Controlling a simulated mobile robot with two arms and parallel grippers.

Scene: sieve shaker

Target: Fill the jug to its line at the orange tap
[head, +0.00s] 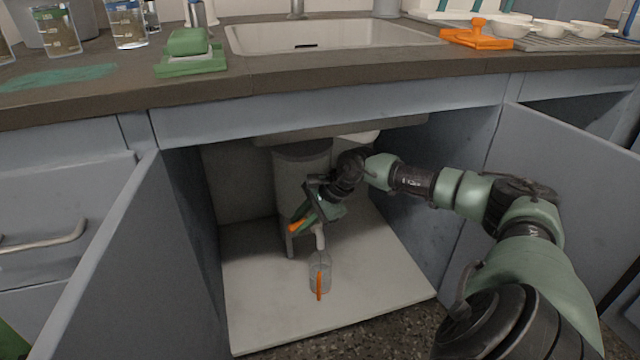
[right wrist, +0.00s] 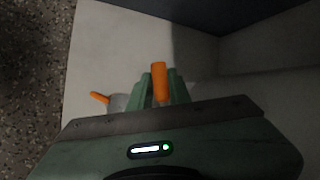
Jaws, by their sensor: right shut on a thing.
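The jug (head: 319,268) is small and clear, with an orange handle (head: 319,287). It stands upright on the pale cabinet floor, below the pale spout (head: 320,238). I cannot make out its line or any water in it. The jug's orange handle also shows in the right wrist view (right wrist: 98,97), left of my fingers. My right gripper (head: 303,221) reaches into the cabinet and is shut on the orange tap handle (head: 296,227), which shows between the green fingers in the right wrist view (right wrist: 160,80). The gripper hides much of the tap. My left gripper is out of view.
A grey cylinder (head: 290,185) stands behind the tap under the sink (head: 330,36). Open cabinet doors flank the space at left (head: 120,260) and right (head: 570,180). The cabinet floor (head: 270,325) is clear in front of the jug. Beakers (head: 128,25) stand on the counter.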

